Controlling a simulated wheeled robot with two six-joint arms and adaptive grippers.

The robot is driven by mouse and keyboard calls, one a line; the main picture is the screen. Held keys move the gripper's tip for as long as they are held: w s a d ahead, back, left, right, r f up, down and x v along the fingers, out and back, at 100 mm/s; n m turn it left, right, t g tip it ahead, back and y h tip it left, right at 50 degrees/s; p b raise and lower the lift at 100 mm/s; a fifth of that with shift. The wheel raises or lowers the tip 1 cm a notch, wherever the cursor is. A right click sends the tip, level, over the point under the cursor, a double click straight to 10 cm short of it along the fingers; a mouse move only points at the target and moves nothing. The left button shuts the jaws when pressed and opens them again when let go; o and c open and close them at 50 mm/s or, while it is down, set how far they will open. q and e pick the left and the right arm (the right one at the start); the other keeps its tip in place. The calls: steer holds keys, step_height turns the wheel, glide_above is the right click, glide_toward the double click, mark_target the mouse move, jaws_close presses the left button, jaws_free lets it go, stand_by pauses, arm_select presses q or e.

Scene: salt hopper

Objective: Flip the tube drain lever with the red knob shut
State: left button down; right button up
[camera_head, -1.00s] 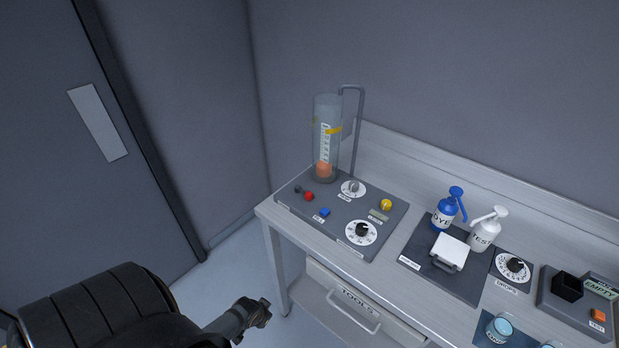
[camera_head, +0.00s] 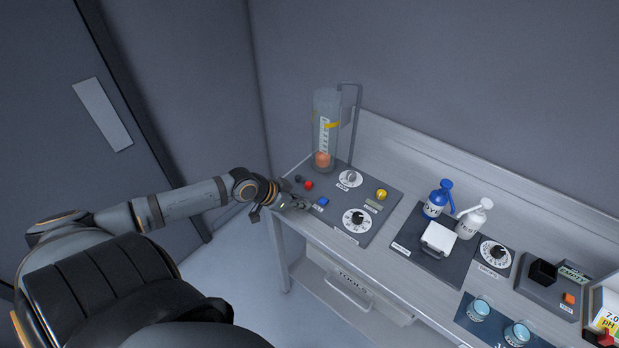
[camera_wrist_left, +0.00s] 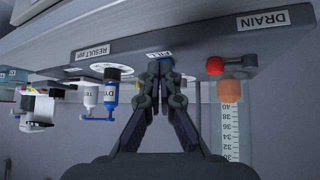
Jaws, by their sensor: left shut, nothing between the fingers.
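The red knob (camera_head: 308,184) of the drain lever is at the left end of the dark panel, near the foot of the clear tube (camera_head: 325,115). In the left wrist view, where the scene looks upside down, the red knob (camera_wrist_left: 215,66) is right of my fingers, below the DRAIN label (camera_wrist_left: 263,20). My left gripper (camera_head: 303,205) is shut and empty at the panel's front left edge, in front of the red knob and apart from it. Its fingertips (camera_wrist_left: 160,60) meet in front of the FILL label (camera_wrist_left: 160,55). My right gripper is not in view.
A blue button (camera_head: 322,202), a white dial (camera_head: 356,220) and a yellow knob (camera_head: 381,194) sit close on the same panel. The blue DYE bottle (camera_head: 437,199) and a white bottle (camera_head: 472,219) stand farther right. Open floor lies left of the bench.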

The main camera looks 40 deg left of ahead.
arm_select(q)
steer(key=w+a+r+t, duration=0.2)
steer(key=w+a+r, duration=0.4)
steer(key=r, duration=0.1)
steer(key=shift+r+n, duration=0.25)
steer(key=shift+n, duration=0.15)
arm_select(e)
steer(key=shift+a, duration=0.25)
arm_select(q)
steer(key=shift+a, duration=0.1)
